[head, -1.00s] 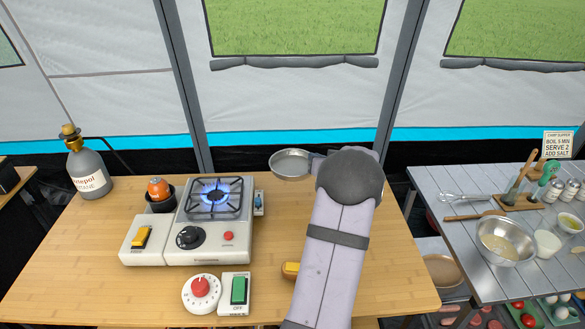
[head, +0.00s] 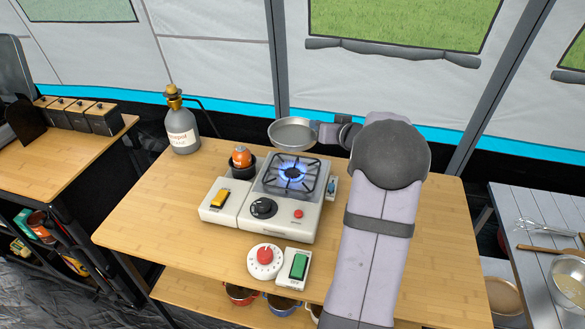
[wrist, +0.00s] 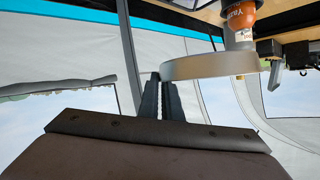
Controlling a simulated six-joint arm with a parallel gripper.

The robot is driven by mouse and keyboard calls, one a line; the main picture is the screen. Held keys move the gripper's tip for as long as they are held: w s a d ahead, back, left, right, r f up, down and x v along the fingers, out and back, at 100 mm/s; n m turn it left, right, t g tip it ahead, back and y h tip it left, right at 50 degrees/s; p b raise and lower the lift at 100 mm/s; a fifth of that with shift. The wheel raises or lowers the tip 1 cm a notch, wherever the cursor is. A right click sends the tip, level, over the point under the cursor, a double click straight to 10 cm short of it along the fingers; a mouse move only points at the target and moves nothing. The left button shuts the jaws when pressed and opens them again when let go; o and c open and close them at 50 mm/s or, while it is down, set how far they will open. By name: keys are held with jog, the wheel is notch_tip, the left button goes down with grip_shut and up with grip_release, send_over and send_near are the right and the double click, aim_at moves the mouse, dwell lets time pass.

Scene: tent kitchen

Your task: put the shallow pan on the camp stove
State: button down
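The shallow pan (head: 293,132) is a round silver pan held in the air just behind the camp stove, near its burner. My gripper (head: 327,133) is at the pan's right side and seems shut on it. In the wrist view the two dark fingers (wrist: 172,98) are close together at the left end of the pan (wrist: 210,66); the exact grip point is partly hidden. The camp stove (head: 282,218) is white, with a black grate (head: 305,186) and a lit blue flame. The pan appears level and apart from the grate.
An orange-topped canister (head: 241,158) sits in a dark holder behind the stove's left part. A grey bottle (head: 181,130) stands at the back left. A red-knobbed timer (head: 265,260) and a green switch (head: 299,266) lie in front. The tabletop's left part is clear.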

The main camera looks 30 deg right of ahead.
aim_at(315, 167)
jog(key=shift+s+a+f, duration=0.3)
jog(key=shift+a+f, duration=0.2)
jog(key=shift+f, duration=0.35)
jog(key=shift+f+b, duration=0.5)
jog(key=shift+f, duration=4.3)
jog(key=shift+f, duration=0.15)
jog(key=c, duration=2.2)
grip_release()
jog(key=shift+o, duration=1.1)
jog(key=d+v, duration=0.1)
jog(key=v, duration=1.1)
jog(key=shift+a, duration=0.4)
